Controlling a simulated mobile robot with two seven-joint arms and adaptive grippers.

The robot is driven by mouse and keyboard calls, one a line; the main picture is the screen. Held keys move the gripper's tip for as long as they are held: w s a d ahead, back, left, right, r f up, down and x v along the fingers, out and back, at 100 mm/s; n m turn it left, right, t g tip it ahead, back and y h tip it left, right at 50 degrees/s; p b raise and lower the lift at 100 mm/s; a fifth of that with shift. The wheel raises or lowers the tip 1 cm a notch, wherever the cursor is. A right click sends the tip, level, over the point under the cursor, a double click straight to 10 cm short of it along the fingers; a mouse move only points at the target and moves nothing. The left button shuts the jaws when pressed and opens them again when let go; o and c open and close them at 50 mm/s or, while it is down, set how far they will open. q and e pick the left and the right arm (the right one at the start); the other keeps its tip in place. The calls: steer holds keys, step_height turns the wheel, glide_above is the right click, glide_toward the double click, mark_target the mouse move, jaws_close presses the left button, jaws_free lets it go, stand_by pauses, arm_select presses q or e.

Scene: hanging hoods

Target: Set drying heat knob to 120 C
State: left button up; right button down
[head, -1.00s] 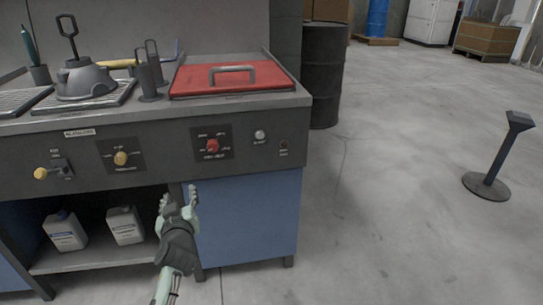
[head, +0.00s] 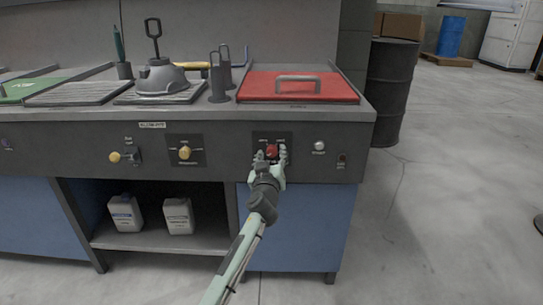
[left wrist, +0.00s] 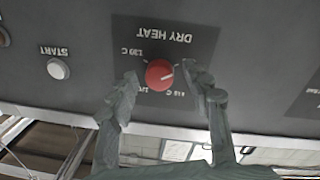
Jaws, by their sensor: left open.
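The red drying heat knob (head: 271,151) sits on a dark plate on the bench's front panel. In the left wrist view the red knob (left wrist: 159,73) has a pale pointer line, and the plate (left wrist: 190,30) reads "DRY HEAT" upside down with temperature marks around it, one like "120 C". The pointer is toward the right in that view. My left gripper (head: 270,158) is at the knob in the head view. In the wrist view its open fingers (left wrist: 165,95) stand on either side of the knob, apart from it. My right gripper is not in view.
A white START button (left wrist: 58,69) is beside the plate. A yellow knob (head: 184,153) and another yellow handle (head: 115,157) are farther left on the panel. A red lid (head: 300,86) lies above on the bench top. Open floor lies right of the bench.

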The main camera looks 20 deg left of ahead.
arm_select(q)
jaws_close()
stand_by(0.3)
